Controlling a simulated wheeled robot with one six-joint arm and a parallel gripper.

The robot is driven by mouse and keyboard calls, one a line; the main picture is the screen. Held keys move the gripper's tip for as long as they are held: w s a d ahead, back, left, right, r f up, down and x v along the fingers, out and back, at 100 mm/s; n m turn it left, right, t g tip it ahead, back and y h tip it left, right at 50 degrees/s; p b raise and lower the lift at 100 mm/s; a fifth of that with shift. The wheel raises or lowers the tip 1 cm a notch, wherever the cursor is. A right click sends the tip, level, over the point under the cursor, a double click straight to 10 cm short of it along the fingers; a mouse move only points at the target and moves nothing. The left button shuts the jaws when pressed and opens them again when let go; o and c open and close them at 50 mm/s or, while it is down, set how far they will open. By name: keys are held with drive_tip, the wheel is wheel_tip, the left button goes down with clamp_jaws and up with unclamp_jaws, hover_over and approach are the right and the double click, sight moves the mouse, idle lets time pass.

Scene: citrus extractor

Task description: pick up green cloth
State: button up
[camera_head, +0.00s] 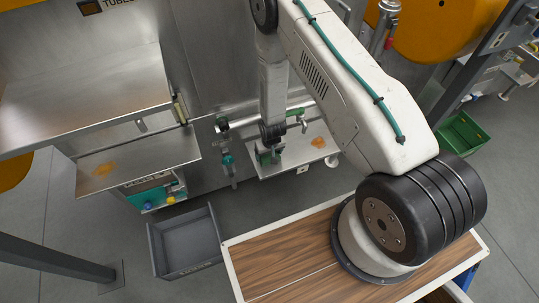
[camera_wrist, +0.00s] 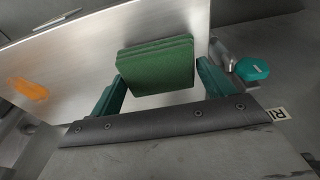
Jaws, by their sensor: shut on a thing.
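The green cloth (camera_wrist: 157,68) is a folded, layered stack in the wrist view. My gripper (camera_wrist: 160,76) has its dark green fingers at the cloth's left and right sides and is shut on it. In the head view, my gripper (camera_head: 268,153) is at the small metal shelf (camera_head: 262,172) on the machine's front; the cloth is too small to make out clearly there. The bare metal surface (camera_wrist: 75,60) shows behind the cloth in the wrist view; whether the cloth touches it I cannot tell.
An orange stain (camera_head: 318,142) marks the shelf right of my gripper. A teal valve (camera_head: 228,160) hangs at the shelf's left; a teal knob (camera_wrist: 252,69) shows in the wrist view. A grey open bin (camera_head: 187,243) stands on the floor, a green crate (camera_head: 461,133) at far right.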

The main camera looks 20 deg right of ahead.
wheel_tip(320, 180, up, 2)
drive_tip(key=shift+w+r, duration=0.1)
drive_tip(key=shift+r, duration=0.1)
drive_tip(key=s+d+r, duration=0.1)
drive_tip(key=s, duration=1.5)
drive_tip(key=shift+d+r, duration=0.3)
drive_tip(key=shift+d, duration=0.05)
drive_tip(key=o, duration=0.3)
drive_tip(key=shift+c, duration=1.1)
